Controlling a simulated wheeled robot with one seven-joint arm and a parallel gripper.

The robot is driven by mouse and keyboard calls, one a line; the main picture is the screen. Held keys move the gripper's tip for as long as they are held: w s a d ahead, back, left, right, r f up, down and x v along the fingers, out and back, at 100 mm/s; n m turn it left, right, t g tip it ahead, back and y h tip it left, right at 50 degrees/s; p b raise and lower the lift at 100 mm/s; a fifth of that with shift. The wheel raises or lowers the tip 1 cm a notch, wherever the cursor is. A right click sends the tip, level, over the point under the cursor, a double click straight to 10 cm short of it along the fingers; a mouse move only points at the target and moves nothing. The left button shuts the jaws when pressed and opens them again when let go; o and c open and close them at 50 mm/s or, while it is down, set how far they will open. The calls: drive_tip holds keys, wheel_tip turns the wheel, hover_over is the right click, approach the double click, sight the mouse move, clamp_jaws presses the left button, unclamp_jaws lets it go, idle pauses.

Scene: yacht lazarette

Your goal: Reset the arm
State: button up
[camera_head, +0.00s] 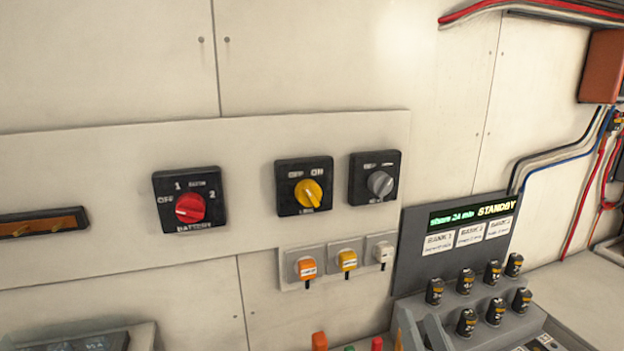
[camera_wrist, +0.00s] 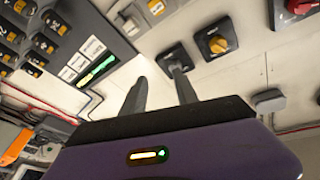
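My gripper (camera_wrist: 160,74) shows in the wrist view with its two dark fingers apart and nothing between them. It points toward the wall panel; the right fingertip overlaps the black switch with the grey knob (camera_wrist: 175,57) in the picture, and I cannot tell whether they touch. That grey-knob switch also shows in the head view (camera_head: 380,184). My gripper and arm are not seen in the head view.
The wall panel carries a red battery switch (camera_head: 190,207), a yellow-knob switch (camera_head: 308,193) and three small tagged plugs (camera_head: 348,261). A display (camera_head: 475,212) reads STANDBY above a console with several black cylinders (camera_head: 467,281). Cables and an orange box (camera_head: 602,66) are at right.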

drive_tip(key=s+d+f+n+g+b, duration=0.1)
drive_tip(key=s+f+g, duration=0.1)
drive_tip(key=s+f, duration=0.4)
drive_tip(key=s+d+f+n+g+b, duration=0.1)
drive_tip(key=s+f, duration=0.6)
drive_tip(key=s, duration=0.9)
drive_tip(key=s+d+f+n+g+h+b, duration=0.1)
drive_tip(key=s+d+f+n+g, duration=0.1)
drive_tip(key=s+f, duration=0.5)
drive_tip(key=s, duration=0.5)
drive_tip(key=shift+g+b, duration=0.35)
drive_tip(key=shift+g, duration=0.05)
drive_tip(key=shift+s, duration=0.1)
